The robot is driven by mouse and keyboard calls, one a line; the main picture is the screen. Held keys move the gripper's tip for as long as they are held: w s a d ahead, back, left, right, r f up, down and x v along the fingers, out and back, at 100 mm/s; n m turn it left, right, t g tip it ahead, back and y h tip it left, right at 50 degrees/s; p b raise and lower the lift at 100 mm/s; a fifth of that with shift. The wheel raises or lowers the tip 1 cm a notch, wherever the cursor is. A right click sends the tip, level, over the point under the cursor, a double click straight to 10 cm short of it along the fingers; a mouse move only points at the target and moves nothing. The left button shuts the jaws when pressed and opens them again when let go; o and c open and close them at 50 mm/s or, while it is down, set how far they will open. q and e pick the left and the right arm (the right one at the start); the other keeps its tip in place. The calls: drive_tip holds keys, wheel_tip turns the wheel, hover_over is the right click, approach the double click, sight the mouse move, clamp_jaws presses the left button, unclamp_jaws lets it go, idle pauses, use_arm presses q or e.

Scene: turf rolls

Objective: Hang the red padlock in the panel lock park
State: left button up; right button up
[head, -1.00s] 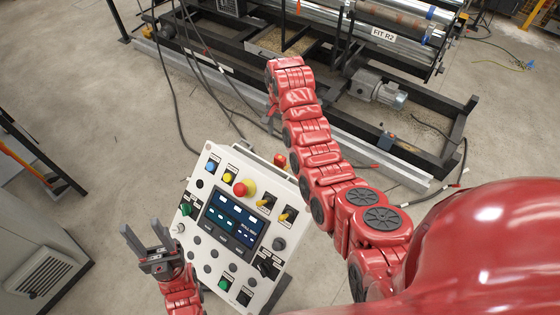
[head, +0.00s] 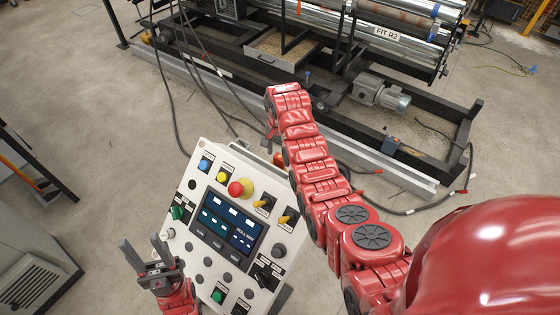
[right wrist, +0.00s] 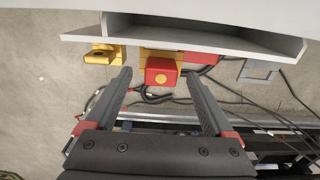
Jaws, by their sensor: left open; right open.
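In the right wrist view, a red block with a small yellow patch (right wrist: 163,64), which looks like the red padlock, shows below a pale ledge. My right gripper (right wrist: 159,75) is open, its two dark fingers pointing toward the block, one to each side in the picture. I cannot tell whether the block lies between them in depth. In the head view, my right gripper is mostly hidden by its own red arm. The white control panel (head: 258,178) stands left of that arm. My left gripper (head: 143,248) is open and empty at the panel's left edge.
A yellow fitting (right wrist: 102,55) is left of the red block and a grey bracket (right wrist: 258,72) right of it, both under the pale ledge (right wrist: 185,36). Black cables (head: 172,110) lie before the roller machine (head: 385,95). A grey cabinet (head: 30,265) stands at left.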

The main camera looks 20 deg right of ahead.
sight(280, 164)
drive_tip(key=shift+w+f+p, duration=0.1)
drive_tip(key=shift+f+p, duration=0.45)
drive_tip(key=shift+f, duration=0.9)
clamp_jaws()
